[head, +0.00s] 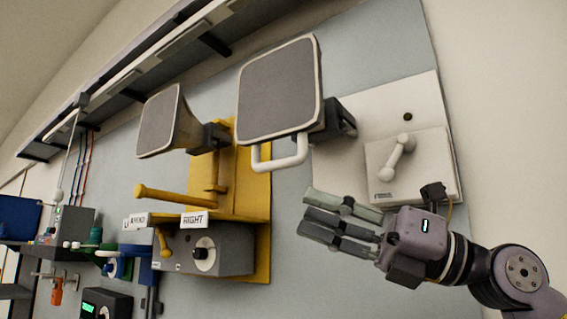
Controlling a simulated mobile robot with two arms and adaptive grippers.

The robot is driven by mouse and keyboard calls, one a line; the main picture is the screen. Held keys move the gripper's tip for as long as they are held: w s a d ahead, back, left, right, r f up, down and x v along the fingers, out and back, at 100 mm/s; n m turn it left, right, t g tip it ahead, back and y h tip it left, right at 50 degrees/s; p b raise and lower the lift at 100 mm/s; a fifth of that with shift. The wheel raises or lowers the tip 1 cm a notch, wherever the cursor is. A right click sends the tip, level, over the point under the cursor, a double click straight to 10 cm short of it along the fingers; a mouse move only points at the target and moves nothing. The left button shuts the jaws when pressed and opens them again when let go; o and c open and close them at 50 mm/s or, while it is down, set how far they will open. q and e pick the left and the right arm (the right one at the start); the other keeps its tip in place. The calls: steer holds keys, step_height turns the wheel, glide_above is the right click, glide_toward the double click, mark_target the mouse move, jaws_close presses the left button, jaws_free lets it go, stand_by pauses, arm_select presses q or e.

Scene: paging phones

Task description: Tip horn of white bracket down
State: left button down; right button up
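The white bracket (328,168) is a pale plate on the wall at right. Its horn (280,90) has a square grey face with a white rim, tilted and facing out to the left. A white loop handle (283,155) hangs under the horn's lower edge, and a dark joint (338,118) sits behind the horn. My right gripper (306,212) comes in from the lower right, below the horn and in front of the plate's lower part. Its straight fingers are apart with nothing between them, clear of the handle in the picture. My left gripper is out of view.
A yellow bracket (255,190) carries a second horn (160,122), a yellow bar (175,195) and a grey box (230,250) with a knob. A small white lever (398,157) is on the white plate's box. A rail runs above; colored devices stand at far left.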

mark_target(298, 160)
steer(key=s+d+r+t+h, duration=0.5)
steer(key=d+r+t+h, duration=0.15)
steer(key=d+r, duration=0.25)
steer(key=shift+m+g+h, duration=0.25)
steer(key=shift+m+h, duration=0.15)
steer(key=shift+h, duration=0.05)
steer(key=p+x, duration=0.1)
steer(key=x, duration=0.4)
steer(key=p+x, duration=0.2)
steer(key=x, duration=0.4)
steer(key=p+x, duration=0.2)
steer(key=x, duration=0.4)
steer(key=shift+w+a+f, duration=0.1)
steer(key=shift+a+f, duration=0.05)
steer(key=shift+f, duration=0.2)
jaws_close()
